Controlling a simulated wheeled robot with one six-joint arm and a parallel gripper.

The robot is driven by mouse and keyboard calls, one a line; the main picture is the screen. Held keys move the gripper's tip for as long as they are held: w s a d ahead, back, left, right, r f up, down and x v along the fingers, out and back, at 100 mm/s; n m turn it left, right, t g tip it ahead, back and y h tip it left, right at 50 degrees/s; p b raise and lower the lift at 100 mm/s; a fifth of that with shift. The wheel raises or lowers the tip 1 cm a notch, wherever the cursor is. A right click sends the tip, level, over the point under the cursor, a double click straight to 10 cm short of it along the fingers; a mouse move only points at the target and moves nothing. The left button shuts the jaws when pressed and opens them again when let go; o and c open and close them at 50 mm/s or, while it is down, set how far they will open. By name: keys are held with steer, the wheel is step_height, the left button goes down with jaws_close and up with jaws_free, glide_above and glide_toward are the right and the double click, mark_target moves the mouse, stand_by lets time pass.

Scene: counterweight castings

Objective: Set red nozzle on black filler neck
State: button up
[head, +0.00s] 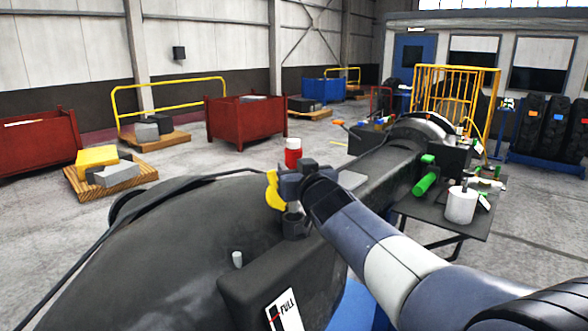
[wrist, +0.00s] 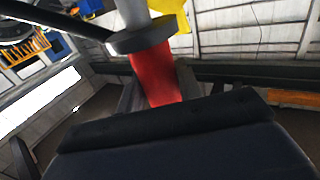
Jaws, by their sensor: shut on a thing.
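The red nozzle (head: 293,153) stands about upright in the head view, its red body and pale top showing above my gripper (head: 290,185). My gripper is shut on it. In the wrist view the red nozzle (wrist: 155,75) sits between the jaws (wrist: 158,90), with a dark collar and a grey spout beyond. The black filler neck (head: 294,224) rises from the dark machine body just below my gripper. The nozzle's lower end is mostly hidden by the jaws, so I cannot tell whether it touches or enters the neck. A yellow part (head: 273,192) is beside the neck.
A black hose (head: 130,215) runs over the rounded dark body. A block with a FULL gauge (head: 284,312) is in front. A side table (head: 430,212) at right holds a white canister (head: 461,205) and a green cylinder (head: 425,183). Red bins (head: 240,120) stand behind.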

steer(key=shift+f+b, duration=2.85)
steer(key=shift+f, duration=0.3)
steer(key=o, duration=0.8)
steer(key=shift+o, duration=0.4)
steer(key=shift+f, duration=0.15)
steer(key=shift+s, duration=0.1)
steer(key=v, duration=1)
steer(key=shift+s+d, duration=0.2)
steer(key=shift+s, duration=0.15)
steer(key=shift+w, duration=0.15)
